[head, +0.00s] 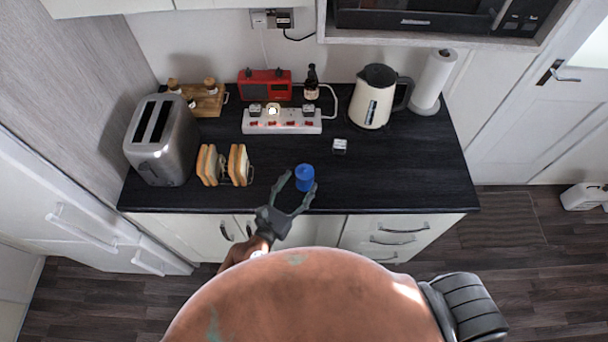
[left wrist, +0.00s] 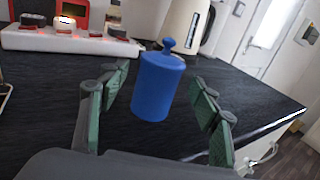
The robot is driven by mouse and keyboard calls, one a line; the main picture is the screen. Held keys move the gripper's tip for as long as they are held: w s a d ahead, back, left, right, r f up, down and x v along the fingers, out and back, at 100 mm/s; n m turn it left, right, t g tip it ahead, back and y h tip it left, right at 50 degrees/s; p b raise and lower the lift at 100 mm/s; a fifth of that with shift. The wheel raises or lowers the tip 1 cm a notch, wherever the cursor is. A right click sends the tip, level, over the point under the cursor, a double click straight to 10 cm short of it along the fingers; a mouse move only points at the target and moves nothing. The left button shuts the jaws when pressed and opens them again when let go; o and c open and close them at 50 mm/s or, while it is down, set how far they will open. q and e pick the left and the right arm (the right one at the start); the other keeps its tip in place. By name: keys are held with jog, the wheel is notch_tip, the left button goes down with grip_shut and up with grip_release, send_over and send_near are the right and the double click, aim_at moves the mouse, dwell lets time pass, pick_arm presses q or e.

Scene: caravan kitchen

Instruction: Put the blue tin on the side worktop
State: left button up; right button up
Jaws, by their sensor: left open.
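The blue tin (head: 305,178) stands upright on the black worktop (head: 400,170), near its front edge. It has a small round knob on its lid, seen in the left wrist view (left wrist: 158,88). My left gripper (head: 298,187) is open at the front edge of the worktop. Its two fingers are on either side of the tin, and in the left wrist view there is a gap on each side between finger and tin. My right gripper is not in view. I cannot tell which surface is the side worktop.
A white power strip (head: 283,122), red radio (head: 265,85), dark bottle (head: 311,84), cream kettle (head: 375,98) and paper roll (head: 433,80) stand behind the tin. A toast rack (head: 224,166) and toaster (head: 162,140) are left. A small white cube (head: 340,146) lies behind right. The right front is clear.

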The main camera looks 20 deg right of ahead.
pick_arm(q)
jog(key=v, duration=0.7)
jog(key=shift+s+a+r+b, duration=0.1)
jog(key=shift+s+a+b, duration=0.2)
jog(key=shift+s, duration=0.05)
